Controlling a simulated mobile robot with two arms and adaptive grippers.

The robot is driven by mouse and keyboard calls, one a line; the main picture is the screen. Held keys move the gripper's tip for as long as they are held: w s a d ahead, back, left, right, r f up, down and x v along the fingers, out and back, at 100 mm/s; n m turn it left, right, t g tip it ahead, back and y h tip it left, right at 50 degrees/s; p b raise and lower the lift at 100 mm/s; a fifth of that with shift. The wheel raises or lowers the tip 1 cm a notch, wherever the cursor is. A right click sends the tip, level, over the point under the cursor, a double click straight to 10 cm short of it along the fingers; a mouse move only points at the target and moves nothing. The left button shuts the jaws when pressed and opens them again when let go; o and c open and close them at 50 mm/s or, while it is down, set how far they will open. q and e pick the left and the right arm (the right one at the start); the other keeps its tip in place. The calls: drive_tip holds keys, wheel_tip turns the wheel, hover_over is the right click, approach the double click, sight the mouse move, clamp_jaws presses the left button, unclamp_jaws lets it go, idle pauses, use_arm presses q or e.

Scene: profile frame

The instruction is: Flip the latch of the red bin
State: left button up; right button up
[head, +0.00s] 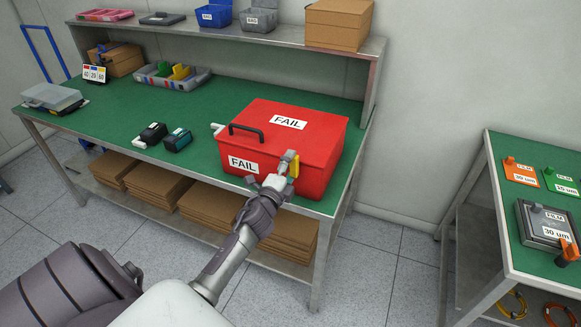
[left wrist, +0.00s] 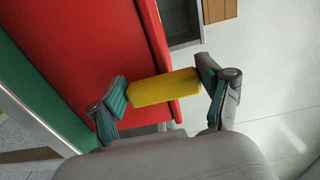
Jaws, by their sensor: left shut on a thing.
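The red bin (head: 318,172) labelled FAIL stands on the green bench at its right front end, lid down, with a dark handle (head: 246,132) on the lid. A yellow latch (head: 294,166) sits on its front face; in the left wrist view the yellow latch (left wrist: 160,88) lies between my finger pads, against the red bin (left wrist: 85,50). My left gripper (head: 285,172) is at the bin's front, shut on the latch; it also shows in the left wrist view (left wrist: 165,95). The latch's exact angle is hard to tell. My right gripper is not in view.
The green bench (head: 110,120) has two dark handheld devices (head: 165,136) left of the bin and a parts tray (head: 172,76) further back. A shelf (head: 230,35) with small bins runs behind. Cardboard stacks (head: 210,208) lie below. Another table (head: 530,210) stands right, beyond open floor.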

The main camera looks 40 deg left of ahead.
use_arm(q)
drive_tip(key=o, duration=1.1)
drive_tip(key=v, duration=1.2)
drive_tip(key=shift+f, duration=0.1)
